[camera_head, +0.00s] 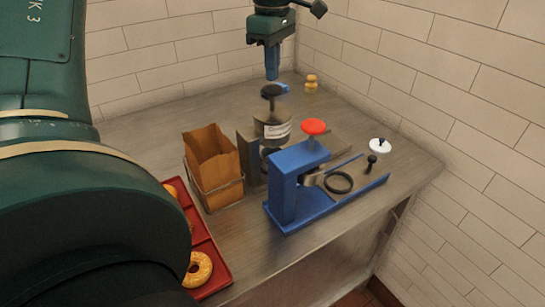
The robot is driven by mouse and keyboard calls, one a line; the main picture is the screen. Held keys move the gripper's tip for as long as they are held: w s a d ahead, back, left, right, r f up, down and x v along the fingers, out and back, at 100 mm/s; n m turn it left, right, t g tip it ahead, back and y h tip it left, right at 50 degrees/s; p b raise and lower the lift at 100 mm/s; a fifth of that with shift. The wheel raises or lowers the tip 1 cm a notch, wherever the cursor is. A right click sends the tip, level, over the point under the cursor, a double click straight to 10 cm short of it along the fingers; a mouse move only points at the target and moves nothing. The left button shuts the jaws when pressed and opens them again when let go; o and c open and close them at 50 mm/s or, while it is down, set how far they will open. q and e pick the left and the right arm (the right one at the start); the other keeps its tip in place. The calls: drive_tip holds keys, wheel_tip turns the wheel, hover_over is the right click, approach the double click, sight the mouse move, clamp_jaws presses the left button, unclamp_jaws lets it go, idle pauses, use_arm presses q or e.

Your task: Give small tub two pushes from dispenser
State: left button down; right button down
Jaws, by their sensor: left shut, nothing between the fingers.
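The dispenser (272,123) is a clear bottle with a pale label and a dark pump head, standing upright on the counter behind a blue fixture. My left gripper (272,74) is shut and empty, pointing down just above the pump head; whether it touches the head I cannot tell. A small blue piece shows beside the pump head. I cannot make out the small tub for certain; the fixture hides the area in front of the bottle's foot. My right gripper is not in view.
A blue fixture (290,188) with a red knob (314,127) and a black ring (339,183) stands in front. A brown paper bag (212,158) in a wire holder and a red tray (207,249) with bagels are left. A white round item (380,145) and yellow item (311,82) stand right and behind.

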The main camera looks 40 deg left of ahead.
sight(272, 87)
use_arm(q)
drive_tip(key=shift+f, duration=0.15)
idle(0.5)
drive_tip(key=shift+f+b, duration=0.7)
drive_tip(key=shift+f, duration=0.15)
drive_tip(key=shift+f+b, duration=0.95)
drive_tip(key=shift+f, duration=0.6)
drive_tip(key=shift+r, duration=0.1)
drive_tip(key=shift+r+p, duration=2.05)
drive_tip(key=shift+r, duration=0.4)
